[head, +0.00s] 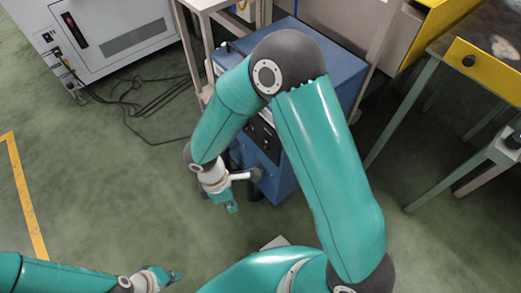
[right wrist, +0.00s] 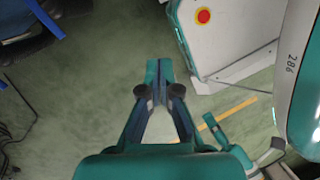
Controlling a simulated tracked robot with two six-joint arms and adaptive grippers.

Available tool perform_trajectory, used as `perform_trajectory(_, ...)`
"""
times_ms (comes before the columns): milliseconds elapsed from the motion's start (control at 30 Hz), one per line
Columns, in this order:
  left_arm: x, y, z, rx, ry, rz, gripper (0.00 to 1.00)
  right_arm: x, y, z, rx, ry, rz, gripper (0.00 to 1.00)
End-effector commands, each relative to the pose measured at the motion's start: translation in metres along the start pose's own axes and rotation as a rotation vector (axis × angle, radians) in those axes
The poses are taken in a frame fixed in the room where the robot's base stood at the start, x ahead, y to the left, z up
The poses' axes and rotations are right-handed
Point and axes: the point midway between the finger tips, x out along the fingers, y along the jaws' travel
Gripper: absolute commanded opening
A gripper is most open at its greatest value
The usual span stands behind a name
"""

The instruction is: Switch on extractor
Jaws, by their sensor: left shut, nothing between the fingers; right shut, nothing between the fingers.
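A blue cabinet (head: 341,72), which looks like the extractor, stands on the floor at the middle of the head view. My right arm crosses in front of it and hides much of its top and front. A dark panel (head: 262,137) with small fittings shows on its front; I cannot make out a switch or its state. My right gripper (head: 231,207) is shut and empty, pointing down just left of the cabinet's front, apart from it. It also shows shut in the right wrist view (right wrist: 158,75). My left gripper (head: 174,276) is shut and empty low at the left, far from the cabinet.
A white cabinet (head: 140,45) with a red switch (head: 75,30) stands at the upper left, with black cables (head: 150,100) on the floor. A table with yellow drawers (head: 485,72) is at the right. Green floor is clear at the left, with a yellow line (head: 24,195).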

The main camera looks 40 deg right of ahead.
Motion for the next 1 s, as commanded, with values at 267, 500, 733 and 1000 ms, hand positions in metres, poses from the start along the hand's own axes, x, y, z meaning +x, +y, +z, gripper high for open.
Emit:
perform_trajectory(267,0.022,-0.008,0.0,0.0,0.0,0.0,0.0,-0.104,0.058,0.027,-0.346,-0.42,0.296,0.0)
perform_trajectory(500,0.024,-0.009,0.0,0.0,0.0,0.0,0.0,-0.138,0.067,0.036,-0.382,-0.532,0.357,0.0)
perform_trajectory(733,0.024,-0.008,0.0,0.0,0.0,0.0,0.0,-0.137,0.066,0.037,-0.38,-0.532,0.354,0.0)
perform_trajectory(1000,0.03,-0.011,0.0,0.0,0.0,0.0,0.0,-0.123,0.072,0.043,-0.378,-0.531,0.351,0.0)
